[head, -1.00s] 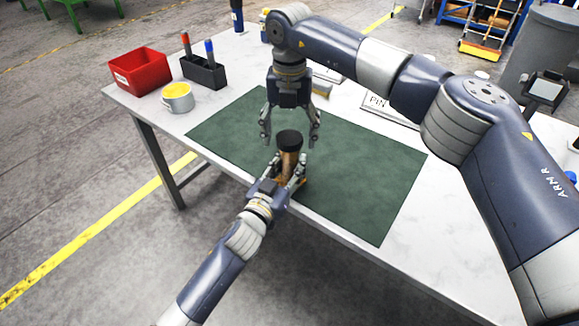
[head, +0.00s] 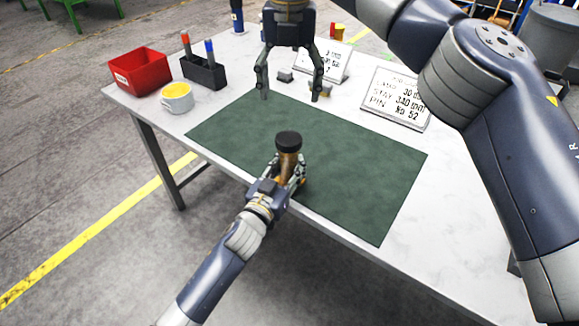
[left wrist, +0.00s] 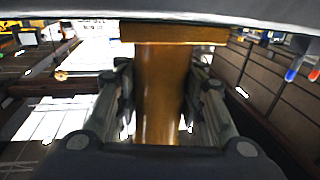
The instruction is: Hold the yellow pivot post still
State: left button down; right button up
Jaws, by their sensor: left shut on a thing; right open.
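The pivot post (head: 287,163) stands roughly upright at the near edge of the green mat (head: 345,165). It is yellow-brown with a black round cap (head: 288,139). My left gripper (head: 287,178) is shut on its lower part; the fingers hide some of it. In the left wrist view the post (left wrist: 160,95) runs between both fingers, with a wider yellow-brown flange (left wrist: 175,33) at one end. My right gripper (head: 290,98) is open and empty, over the back part of the mat, apart from the post.
A red bin (head: 139,72), a black pen holder (head: 204,73) and a mug (head: 178,97) with yellow contents stand at the back left. Two lettered cards (head: 398,97) stand at the back, near a small grey piece (head: 285,75). Most of the mat is bare.

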pick_arm(q)
jog(key=c, duration=1)
grip_release()
jog(key=shift+o, duration=0.2)
jog(key=v, duration=1.2)
jog(key=shift+a, duration=0.15)
